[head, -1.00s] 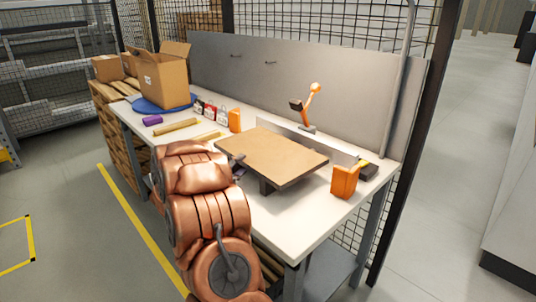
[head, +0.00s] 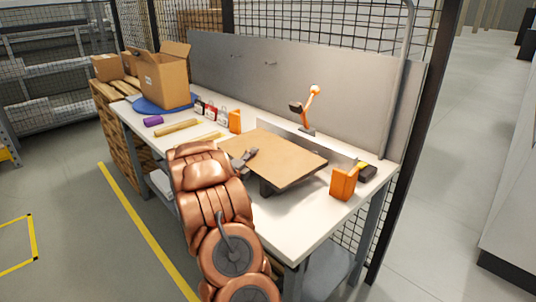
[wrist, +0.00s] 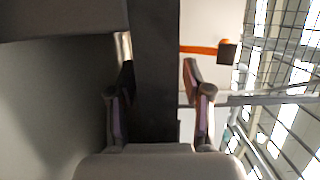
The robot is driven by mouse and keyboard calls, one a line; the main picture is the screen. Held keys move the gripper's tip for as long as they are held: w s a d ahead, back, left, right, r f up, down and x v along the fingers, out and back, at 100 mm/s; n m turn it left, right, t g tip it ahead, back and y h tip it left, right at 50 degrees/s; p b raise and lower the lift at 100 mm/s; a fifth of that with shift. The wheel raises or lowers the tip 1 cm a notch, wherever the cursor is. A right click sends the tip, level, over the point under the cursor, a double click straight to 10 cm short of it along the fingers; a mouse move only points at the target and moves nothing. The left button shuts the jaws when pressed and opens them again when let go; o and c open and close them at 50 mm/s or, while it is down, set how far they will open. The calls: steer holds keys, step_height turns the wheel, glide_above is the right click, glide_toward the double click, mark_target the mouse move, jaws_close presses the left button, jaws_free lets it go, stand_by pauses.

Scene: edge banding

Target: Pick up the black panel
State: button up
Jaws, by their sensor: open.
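The only panel I see in the head view is a flat board (head: 285,160) with a tan top and a dark edge. It lies level, raised above the white bench on a dark support. My gripper (head: 243,158) is at its left edge, with a finger showing over the top face. In the wrist view a black band (wrist: 157,75), which looks like the panel's edge, runs between the two fingers. My gripper (wrist: 157,95) is open, one finger on each side of the band, with gaps visible. The lower finger is hidden in the head view.
Wooden strips (head: 178,129), small bottles and a cardboard box (head: 165,78) are to the left. A grey backboard (head: 260,80) closes the rear.

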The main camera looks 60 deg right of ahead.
jaws_close()
stand_by(0.4)
stand_by(0.4)
